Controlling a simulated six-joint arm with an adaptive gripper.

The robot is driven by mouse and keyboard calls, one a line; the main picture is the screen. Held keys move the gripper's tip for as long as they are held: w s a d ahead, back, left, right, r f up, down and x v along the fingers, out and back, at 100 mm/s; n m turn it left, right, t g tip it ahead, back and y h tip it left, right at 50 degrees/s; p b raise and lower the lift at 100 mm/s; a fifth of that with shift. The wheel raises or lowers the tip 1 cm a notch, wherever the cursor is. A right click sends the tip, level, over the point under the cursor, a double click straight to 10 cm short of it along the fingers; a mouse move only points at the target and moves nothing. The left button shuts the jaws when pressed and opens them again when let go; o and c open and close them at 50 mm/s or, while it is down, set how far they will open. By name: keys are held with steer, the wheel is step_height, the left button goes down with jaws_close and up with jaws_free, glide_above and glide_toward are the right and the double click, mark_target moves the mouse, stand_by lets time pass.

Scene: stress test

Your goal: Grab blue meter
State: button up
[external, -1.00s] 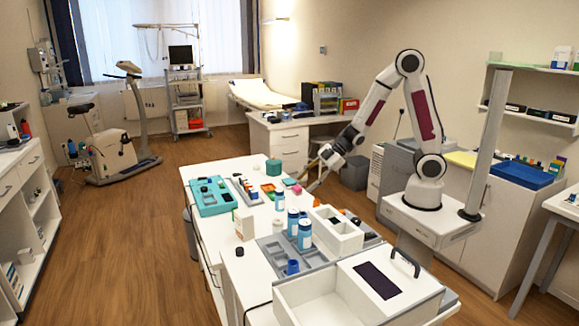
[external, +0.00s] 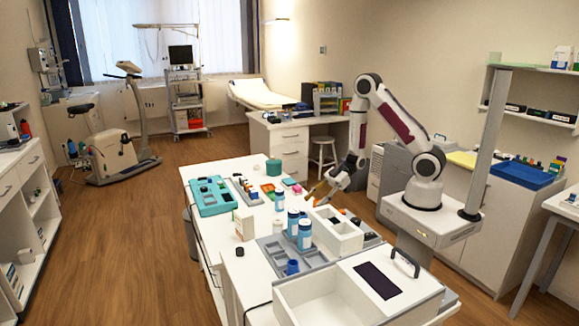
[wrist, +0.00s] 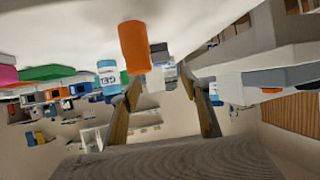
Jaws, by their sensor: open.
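My gripper (external: 325,195) is low over the far right side of the white table in the external view. In the wrist view its two fingers (wrist: 165,82) stand apart with nothing held between them. A small white and blue thing (wrist: 167,72) shows beyond and between the fingertips; I cannot tell if it is the blue meter. Small blue-framed items (wrist: 80,89) lie to the left in the wrist view, too small to identify. I cannot pick out the blue meter for certain in either view.
An orange cylinder (wrist: 134,47) and a blue-white bottle (wrist: 108,76) are near the left finger in the wrist view. Blue-white bottles (external: 304,234), a white open box (external: 335,232), a teal tray (external: 211,196) and a blue cup (external: 292,267) stand on the table.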

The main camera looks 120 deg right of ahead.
mark_target(303, 213)
stand_by(0.4)
steer(key=shift+x, duration=1.35)
steer(key=shift+x, duration=2.55)
steer(key=shift+s+a+f, duration=0.1)
steer(key=shift+a+f, duration=0.05)
steer(key=c, duration=1.3)
